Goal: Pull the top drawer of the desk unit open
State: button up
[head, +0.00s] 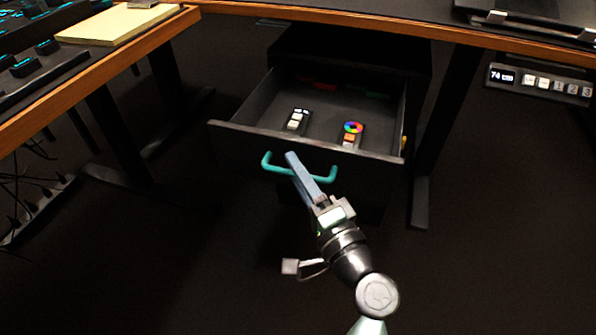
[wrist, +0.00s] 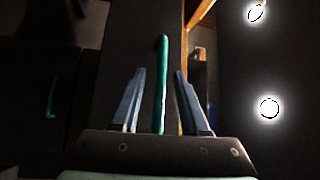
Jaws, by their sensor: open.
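The top drawer (head: 262,138) of the dark desk unit (head: 350,58) stands pulled out, so its inside shows in the head view. Its teal bar handle (head: 268,164) is on the drawer front. My gripper (head: 292,157) is at the handle, its blue fingers reaching over the bar near its middle. In the wrist view the handle (wrist: 161,85) stands between the two fingers of my gripper (wrist: 157,85), with a visible gap on each side. The fingers are open and do not appear to touch the bar.
Inside the drawer lie a small remote (head: 296,121) and another with a colour ring (head: 351,134). A second teal handle (wrist: 52,97) shows at left in the wrist view. Desk legs (head: 440,130) flank the unit. The floor (head: 180,280) in front is clear.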

jog(key=p+v, duration=0.3)
jog(key=v, duration=1)
